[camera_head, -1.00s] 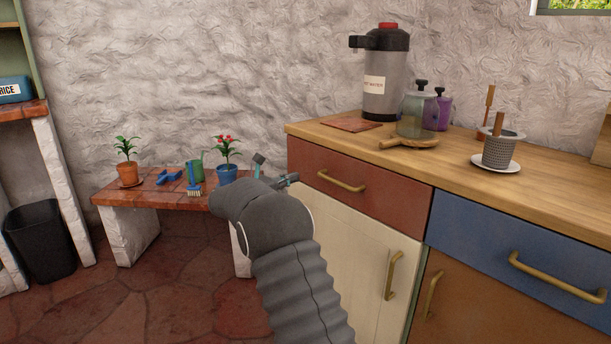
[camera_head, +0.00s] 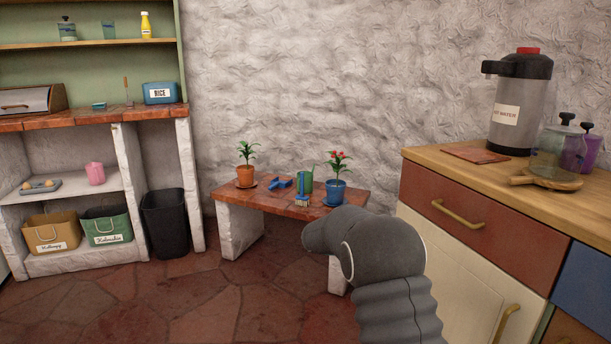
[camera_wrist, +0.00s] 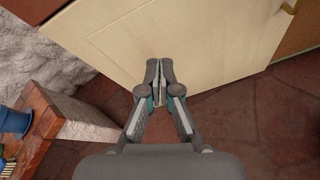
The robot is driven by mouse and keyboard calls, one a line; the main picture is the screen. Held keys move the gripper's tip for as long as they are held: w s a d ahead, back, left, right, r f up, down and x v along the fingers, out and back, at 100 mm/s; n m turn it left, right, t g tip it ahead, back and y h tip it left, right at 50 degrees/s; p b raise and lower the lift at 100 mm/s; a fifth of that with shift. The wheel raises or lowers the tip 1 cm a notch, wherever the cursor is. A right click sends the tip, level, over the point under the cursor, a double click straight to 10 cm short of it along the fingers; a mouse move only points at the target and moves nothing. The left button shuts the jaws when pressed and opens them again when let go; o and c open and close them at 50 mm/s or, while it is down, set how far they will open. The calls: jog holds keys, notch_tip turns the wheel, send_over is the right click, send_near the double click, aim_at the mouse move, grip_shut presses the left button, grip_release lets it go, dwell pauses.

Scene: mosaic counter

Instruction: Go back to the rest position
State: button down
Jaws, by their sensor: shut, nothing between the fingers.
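My gripper (camera_wrist: 158,88) shows in the wrist view with its two fingers together and nothing between them. It points toward the cream cupboard door (camera_wrist: 165,35) and hangs over the red stone floor. In the head view my arm rises from the bottom, right of centre, in front of the low bench. My gripper is hidden there behind the arm.
The low tiled bench (camera_head: 268,197) holds two potted plants, a green cup and blue tools. The counter (camera_head: 450,164) stands at right with a flask and jar. Shelves and a black bin (camera_head: 166,224) stand at left. Floor (camera_head: 235,300) is clear between.

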jog(key=s+a+r+m+y, duration=0.2)
jog(key=s+m+y, duration=0.2)
jog(key=s, duration=1.1)
jog(key=s+a+r+m+t+y, duration=0.1)
jog(key=s+a+r+m+y, duration=0.2)
jog(key=s+m, duration=0.4)
jog(key=s+a+r+m+y, duration=0.2)
jog(key=s+m+y, duration=0.4)
jog(key=s, duration=1.6)
jog(key=shift+s+a+r+t, duration=0.2)
jog(key=shift+s+r+t, duration=0.1)
jog(key=shift+r, duration=0.05)
